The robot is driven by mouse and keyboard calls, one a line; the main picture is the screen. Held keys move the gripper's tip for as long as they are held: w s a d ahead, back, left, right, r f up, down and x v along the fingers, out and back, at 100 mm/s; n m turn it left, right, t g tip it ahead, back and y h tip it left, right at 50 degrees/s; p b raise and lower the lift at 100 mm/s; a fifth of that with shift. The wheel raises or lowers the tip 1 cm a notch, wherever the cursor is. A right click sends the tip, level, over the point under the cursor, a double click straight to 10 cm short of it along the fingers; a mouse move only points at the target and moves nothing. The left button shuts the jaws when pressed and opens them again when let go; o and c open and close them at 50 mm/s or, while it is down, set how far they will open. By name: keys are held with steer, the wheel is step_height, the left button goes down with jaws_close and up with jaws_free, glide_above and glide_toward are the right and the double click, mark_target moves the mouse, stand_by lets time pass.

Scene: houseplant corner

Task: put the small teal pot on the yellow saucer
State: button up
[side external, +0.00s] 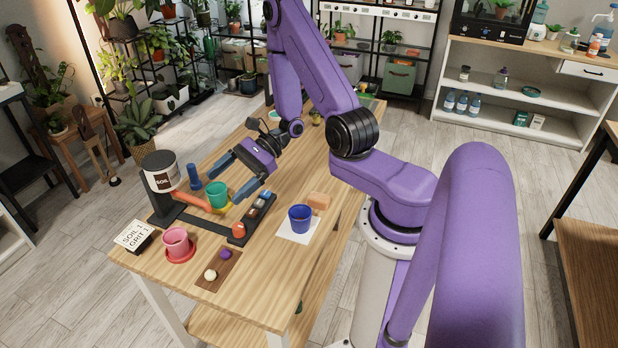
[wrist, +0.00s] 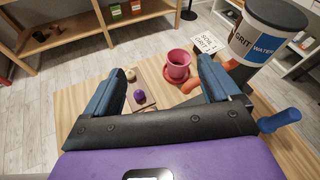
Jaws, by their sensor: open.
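The small teal pot (side external: 216,192) stands upright near the left part of the table in the side view. The yellow saucer (side external: 224,209) shows as a thin strip at the pot's lower right edge; the pot appears to sit on it, the rest hidden. My gripper (side external: 232,178) is open, its two blue fingers spread just above and to the right of the pot, with nothing visible between them. In the wrist view my gripper (wrist: 160,85) also shows open and empty; neither teal pot nor yellow saucer can be made out there.
A pink pot (side external: 175,240) stands on a red saucer (side external: 180,256). A black tray (side external: 240,231) lies close on the right. A blue pot (side external: 300,217) stands farther right.

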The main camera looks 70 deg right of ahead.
steer(key=s+a+r+n+g+h, duration=0.2)
steer(key=s+a+r+n+g, duration=0.3)
steer(key=s+a+n+g, duration=0.5)
steer(key=s+d+r+n+t+h, duration=0.2)
steer(key=s+n+h, duration=0.3)
steer(key=n, duration=0.6)
steer(key=s+d+r+n+t+h, duration=0.2)
steer(key=s+r+n+h, duration=0.2)
steer(key=s+n, duration=0.3)
steer(key=n+h, duration=0.1)
steer(key=n, duration=0.4)
steer(key=shift+d+r+n, duration=0.25)
steer(key=shift+r+n, duration=0.05)
